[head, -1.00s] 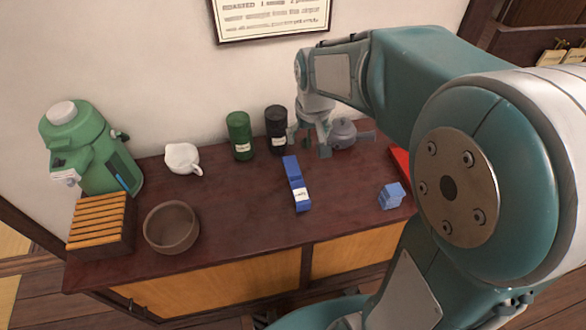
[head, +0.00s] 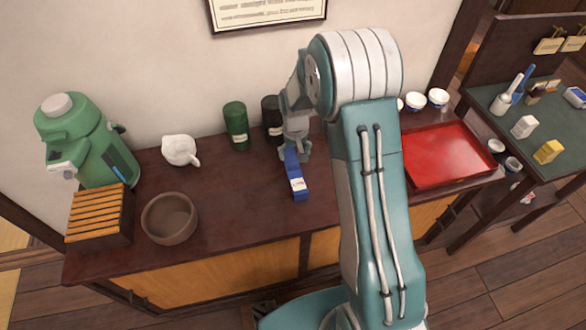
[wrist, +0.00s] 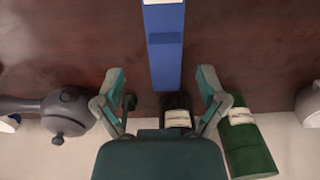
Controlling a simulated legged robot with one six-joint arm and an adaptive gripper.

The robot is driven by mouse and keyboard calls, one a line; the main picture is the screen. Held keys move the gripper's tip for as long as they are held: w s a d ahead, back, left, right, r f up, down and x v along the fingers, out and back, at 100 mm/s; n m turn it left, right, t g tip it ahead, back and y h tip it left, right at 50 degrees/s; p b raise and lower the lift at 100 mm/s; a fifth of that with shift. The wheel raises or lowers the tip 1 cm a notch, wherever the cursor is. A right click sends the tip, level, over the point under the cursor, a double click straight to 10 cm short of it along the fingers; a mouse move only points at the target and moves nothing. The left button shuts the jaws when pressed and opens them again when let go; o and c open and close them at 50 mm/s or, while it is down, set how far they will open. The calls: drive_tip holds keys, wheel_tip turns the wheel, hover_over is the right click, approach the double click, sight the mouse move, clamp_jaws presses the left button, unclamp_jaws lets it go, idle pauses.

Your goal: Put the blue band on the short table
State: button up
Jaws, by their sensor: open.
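The blue band (head: 298,186), a long flat blue strip with a white label, lies on the dark wooden sideboard (head: 245,205). My gripper (head: 293,155) is over the band's far end. In the wrist view the band (wrist: 163,60) runs between the two open fingers of my gripper (wrist: 161,78), with a gap on both sides. I cannot tell how high the fingers are above the wood. A lower-looking table with a dark green top (head: 560,125) stands at the right; I cannot tell which table is the short one.
A green canister (head: 236,125) and a black canister (head: 271,118) stand close behind the band. A grey teapot (wrist: 66,112) is beside them. A white pitcher (head: 180,150), brown bowl (head: 169,219) and red tray (head: 445,155) are farther off. Wood left of the band is clear.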

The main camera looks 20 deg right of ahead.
sight(293, 165)
drive_tip(key=f, duration=0.6)
drive_tip(key=shift+s+a, duration=0.1)
drive_tip(key=shift+a, duration=0.2)
drive_tip(key=c, duration=0.7)
drive_tip(key=shift+c, duration=0.2)
